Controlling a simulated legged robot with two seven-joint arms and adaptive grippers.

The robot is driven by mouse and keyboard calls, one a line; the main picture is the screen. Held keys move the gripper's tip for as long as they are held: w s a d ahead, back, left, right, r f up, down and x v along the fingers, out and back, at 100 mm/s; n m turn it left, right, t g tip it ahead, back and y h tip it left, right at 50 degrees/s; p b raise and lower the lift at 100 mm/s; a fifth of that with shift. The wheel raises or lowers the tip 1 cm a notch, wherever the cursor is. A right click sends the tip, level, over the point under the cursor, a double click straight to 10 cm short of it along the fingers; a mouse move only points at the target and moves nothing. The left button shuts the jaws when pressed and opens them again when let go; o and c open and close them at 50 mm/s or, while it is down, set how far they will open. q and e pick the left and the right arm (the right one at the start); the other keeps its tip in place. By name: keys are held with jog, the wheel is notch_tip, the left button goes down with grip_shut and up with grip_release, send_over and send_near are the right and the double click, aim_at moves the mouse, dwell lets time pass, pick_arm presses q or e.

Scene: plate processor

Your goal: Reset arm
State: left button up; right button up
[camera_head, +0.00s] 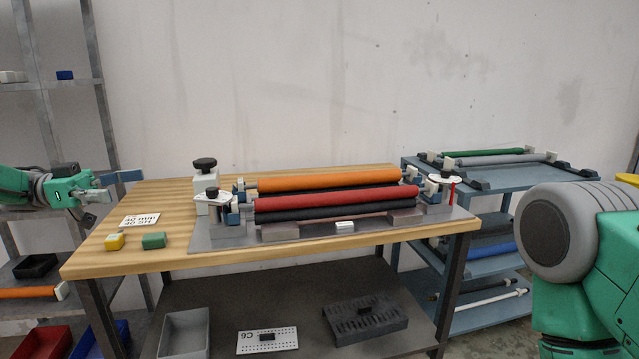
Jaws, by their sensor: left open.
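My left gripper (122,184) comes in from the left edge, green with dark blue-grey fingers. Its fingers are apart and empty, beside the left end of the wooden table (160,195) and touching nothing that I can make out. My right arm fills the right edge as a large grey joint with green links; its gripper is out of view. The plate processor (330,225) stands on the table with an orange roller (320,182), a red roller (330,203) and black rollers.
A yellow block (115,241), a green block (153,240) and a printed card (140,221) lie on the table's left part. A blue cart (480,180) with rollers stands behind right. A grey shelf rack (45,85) stands at left. Bins and plates fill the lower shelf.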

pick_arm(q)
jog(key=w+d+f+n+t+y, duration=0.1)
jog(key=d+f+n+t+y, duration=0.2)
jog(key=f, duration=0.4)
jog(key=w+d+f+n+t+y, duration=0.1)
jog(key=w+d+f+n+t, duration=0.1)
jog(key=d+f+n+t, duration=0.35)
jog(key=w+d+f+n+t+y, duration=0.15)
jog(key=f+n+t, duration=0.35)
jog(key=f, duration=0.5)
jog(key=s+d+f+n+g+y, duration=0.1)
jog(key=s+f+n+g+y, duration=0.15)
jog(key=s+f+y, duration=0.65)
jog(key=s+f+n+g+y, duration=0.1)
jog(key=s+f+g, duration=0.3)
jog(key=s+f, duration=0.9)
jog(key=s+a+g+y, duration=0.2)
jog(key=s+g, duration=0.4)
jog(key=s, duration=1.6)
jog(key=shift+s+a+f+g+y, duration=0.4)
jog(key=shift+f+y, duration=0.05)
jog(key=shift+y, duration=0.2)
